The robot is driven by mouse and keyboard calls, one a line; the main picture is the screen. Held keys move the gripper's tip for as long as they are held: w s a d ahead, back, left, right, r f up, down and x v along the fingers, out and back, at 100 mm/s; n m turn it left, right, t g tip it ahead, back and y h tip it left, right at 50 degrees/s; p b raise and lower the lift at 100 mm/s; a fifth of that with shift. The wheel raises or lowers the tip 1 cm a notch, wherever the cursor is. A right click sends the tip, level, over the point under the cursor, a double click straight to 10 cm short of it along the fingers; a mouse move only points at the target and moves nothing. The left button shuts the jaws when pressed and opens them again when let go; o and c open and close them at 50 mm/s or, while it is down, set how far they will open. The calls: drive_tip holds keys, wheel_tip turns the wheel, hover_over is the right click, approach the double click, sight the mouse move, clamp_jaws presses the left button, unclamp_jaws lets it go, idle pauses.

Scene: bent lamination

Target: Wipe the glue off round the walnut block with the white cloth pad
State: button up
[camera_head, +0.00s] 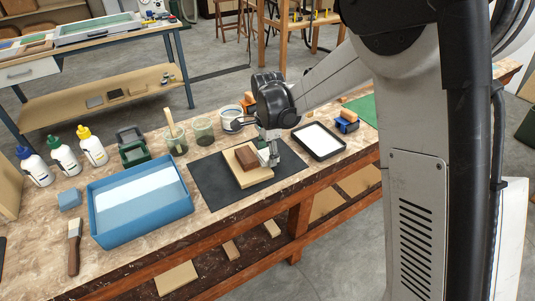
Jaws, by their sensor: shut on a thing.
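The dark brown walnut block (247,157) lies on a pale wooden board (256,176), which rests on a black mat (218,188). My gripper (268,155) points down at the block's right side, over the board's right part. It is shut on a small pale thing that appears to be the white cloth pad; the fingers hide most of it. I cannot tell whether the pad touches the block or the board. Any glue round the block is too small to make out.
A black tray with a white inside (318,139) stands right of the mat. A blue bin (139,225) stands left. Glue bottles (92,146) stand at the far left. The bench's front edge is close to the mat.

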drive_tip(key=shift+w, duration=0.1)
drive_tip(key=shift+w+a, duration=0.4)
drive_tip(key=shift+w, duration=0.3)
drive_tip(key=shift+w+a+b, duration=0.3)
drive_tip(key=shift+w+a, duration=0.05)
drive_tip(key=shift+w, duration=0.4)
drive_tip(key=shift+w+a+f, duration=0.15)
drive_tip(key=shift+w+a, duration=0.2)
drive_tip(key=shift+w, duration=0.3)
drive_tip(key=shift+s+d, duration=0.1)
drive_tip(key=shift+s, duration=0.05)
drive_tip(key=shift+s+d+b, duration=0.3)
drive_tip(key=shift+s+b, duration=0.05)
drive_tip(key=shift+s, duration=0.25)
